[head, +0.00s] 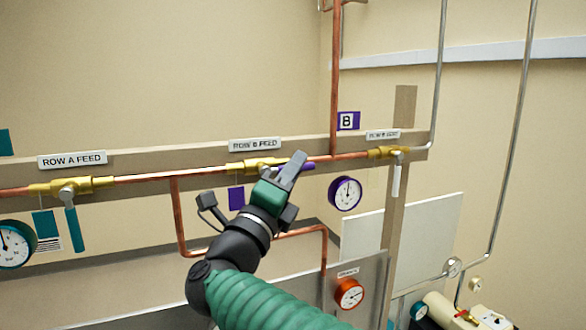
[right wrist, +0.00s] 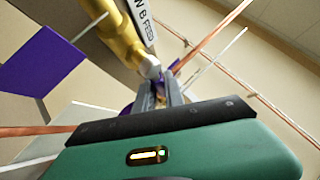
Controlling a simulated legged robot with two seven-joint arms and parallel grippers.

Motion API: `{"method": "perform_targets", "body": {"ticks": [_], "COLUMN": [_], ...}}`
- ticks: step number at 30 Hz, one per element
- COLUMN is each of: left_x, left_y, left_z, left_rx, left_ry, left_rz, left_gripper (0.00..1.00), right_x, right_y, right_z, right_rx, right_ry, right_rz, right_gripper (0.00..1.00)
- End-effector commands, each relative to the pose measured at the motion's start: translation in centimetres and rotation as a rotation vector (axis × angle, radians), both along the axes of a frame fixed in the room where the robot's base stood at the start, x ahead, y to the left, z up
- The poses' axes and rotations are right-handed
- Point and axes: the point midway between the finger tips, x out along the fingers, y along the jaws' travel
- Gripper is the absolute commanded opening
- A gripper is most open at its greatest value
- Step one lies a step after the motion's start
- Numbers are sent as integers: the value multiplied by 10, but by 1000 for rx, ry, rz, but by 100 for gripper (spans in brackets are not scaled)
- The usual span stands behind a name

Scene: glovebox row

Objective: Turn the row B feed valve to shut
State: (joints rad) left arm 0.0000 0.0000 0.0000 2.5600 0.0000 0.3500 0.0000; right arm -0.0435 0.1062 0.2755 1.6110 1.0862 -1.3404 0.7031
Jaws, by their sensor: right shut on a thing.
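The row B feed valve is a brass body (head: 257,166) on the copper pipe, below the "ROW B FEED" label (head: 255,144). Its purple lever (head: 309,167) shows just right of my fingers and appears to lie roughly along the pipe. My right gripper (head: 294,167) is shut on this lever and hides most of it. In the right wrist view, the brass valve (right wrist: 122,42) is just beyond the fingers (right wrist: 160,96), with bits of purple around the fingertips. My left gripper is not in view.
The row A feed valve (head: 72,186), with a teal lever (head: 74,228) hanging down, is at left. Another brass valve (head: 386,152) with a white lever (head: 396,181) is at right. A purple tag (head: 236,199) and purple-rimmed gauge (head: 345,193) hang near my gripper.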

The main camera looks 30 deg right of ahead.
Motion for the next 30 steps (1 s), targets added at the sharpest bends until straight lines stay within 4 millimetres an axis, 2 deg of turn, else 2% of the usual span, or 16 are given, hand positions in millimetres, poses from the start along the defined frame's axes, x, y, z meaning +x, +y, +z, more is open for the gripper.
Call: {"method": "perform_targets", "body": {"ticks": [14,23,30], "left_x": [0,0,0], "left_y": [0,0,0], "left_z": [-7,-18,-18], "left_rx": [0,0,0], "left_ry": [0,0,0], "left_rz": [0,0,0], "left_gripper": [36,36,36], "right_x": [-2,-1,0], "right_y": [-4,-1,5], "right_z": [-4,-19,-31], "right_rx": [76,299,527], "right_ry": [-10,-22,-30], "right_rz": [-9,-8,-8], "right_gripper": [0,0,0]}}
